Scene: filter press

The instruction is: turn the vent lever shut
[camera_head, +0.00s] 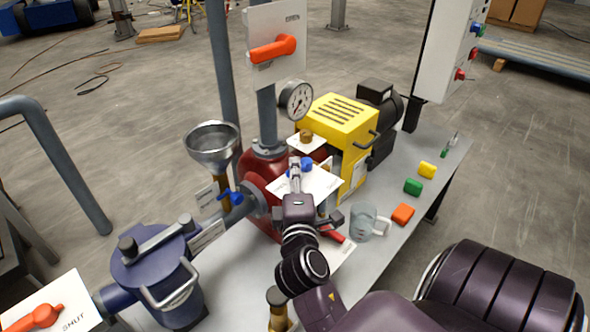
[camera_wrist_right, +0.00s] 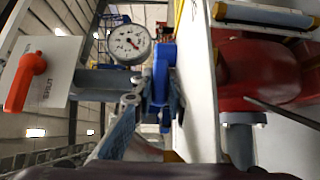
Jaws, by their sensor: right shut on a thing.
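A blue lever (camera_head: 305,165) stands on a small white plate (camera_head: 322,184) above the red pump body (camera_head: 265,218). It matches the vent lever, but I cannot read its label. My right gripper (camera_head: 297,176) is shut on it. In the right wrist view the blue lever (camera_wrist_right: 161,72) shows upright between the grey fingers (camera_wrist_right: 148,108), beside the edge of the white plate. The fingers hide part of the lever. My left gripper is in neither view.
A pressure gauge (camera_head: 296,100) and a yellow motor housing (camera_head: 338,122) stand close behind. A steel funnel (camera_head: 213,146) is to the left. A glass beaker (camera_head: 367,222) and an orange block (camera_head: 403,214) stand on the bench right of my gripper. An orange lever (camera_head: 273,48) is higher up.

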